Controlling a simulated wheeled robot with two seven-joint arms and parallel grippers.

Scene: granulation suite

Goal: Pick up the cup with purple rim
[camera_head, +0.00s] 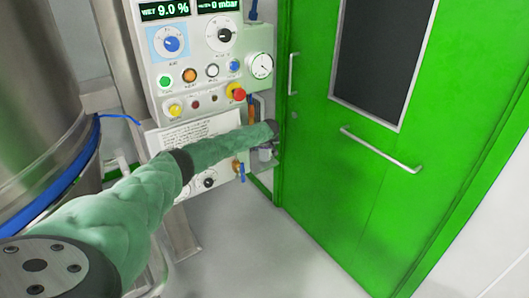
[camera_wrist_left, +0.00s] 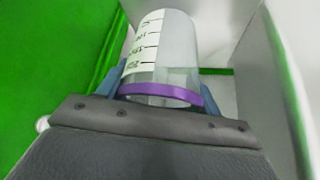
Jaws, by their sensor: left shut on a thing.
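The cup with the purple rim (camera_wrist_left: 165,50) is clear with printed graduation marks, and it fills the middle of the left wrist view. Its purple rim (camera_wrist_left: 160,94) lies closest to the gripper body. My left gripper (camera_wrist_left: 163,90) has a blue finger on each side of the cup near the rim and is shut on it. In the head view my green-sleeved left arm reaches from the lower left to beside the control panel. My right gripper is not in view.
A control panel (camera_head: 200,60) with knobs, buttons and a gauge stands behind the arm. A large steel vessel (camera_head: 40,110) is at the left. A green door (camera_head: 350,190) with a bar handle (camera_head: 380,150) is at the right. Grey floor (camera_head: 250,250) is clear in front.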

